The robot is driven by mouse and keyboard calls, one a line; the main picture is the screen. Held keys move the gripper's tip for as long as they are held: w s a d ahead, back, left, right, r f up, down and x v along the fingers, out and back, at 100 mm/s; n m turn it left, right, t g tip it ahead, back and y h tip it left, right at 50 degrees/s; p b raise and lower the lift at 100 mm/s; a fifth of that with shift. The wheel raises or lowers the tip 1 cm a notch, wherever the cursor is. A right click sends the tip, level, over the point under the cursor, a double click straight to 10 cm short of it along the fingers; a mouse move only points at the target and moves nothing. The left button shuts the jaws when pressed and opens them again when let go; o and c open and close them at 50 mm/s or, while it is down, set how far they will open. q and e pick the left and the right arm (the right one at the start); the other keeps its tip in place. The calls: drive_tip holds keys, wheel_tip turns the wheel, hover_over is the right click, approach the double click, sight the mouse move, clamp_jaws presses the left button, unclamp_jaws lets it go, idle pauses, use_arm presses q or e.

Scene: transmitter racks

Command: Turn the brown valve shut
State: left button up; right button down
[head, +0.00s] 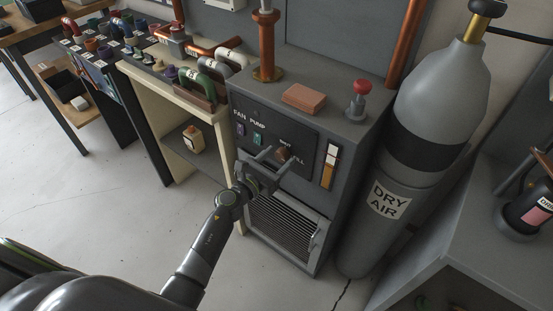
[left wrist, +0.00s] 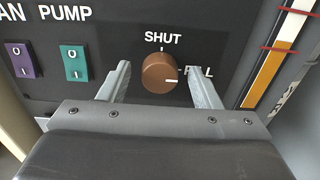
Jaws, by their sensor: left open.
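The brown valve (left wrist: 159,73) is a round knob on a dark panel, below the word SHUT. Its white pointer line points right, slightly downward, toward the FILL label, which a finger partly hides. In the head view the valve (head: 283,153) is small and partly behind the gripper. My left gripper (head: 279,158) is in front of the panel. In the left wrist view its two open fingers (left wrist: 158,70) stand on either side of the knob, with visible gaps. I cannot tell how far the fingertips are from the panel. My right gripper is not in view.
FAN and PUMP switches (left wrist: 75,62) sit left of the valve, and an amber level gauge (head: 329,166) to its right. A brown block (head: 304,98) and red-topped stick (head: 358,100) stand on the cabinet. A grey DRY AIR cylinder (head: 396,175) stands close at the right.

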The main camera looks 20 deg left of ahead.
use_arm(q)
drive_tip(key=c, duration=1)
drive_tip(key=n+p, duration=0.1)
drive_tip(key=n, duration=0.2)
drive_tip(key=shift+n, duration=0.4)
drive_tip(key=n+p, duration=0.2)
drive_tip(key=n, duration=0.3)
drive_tip(key=shift+a+n, duration=0.15)
drive_tip(key=shift+n, duration=0.15)
drive_tip(key=n+p, duration=0.2)
drive_tip(key=n, duration=0.3)
drive_tip(key=shift+f+n+p, duration=0.2)
drive_tip(key=shift+n+p, duration=0.6)
drive_tip(key=shift+n, duration=1)
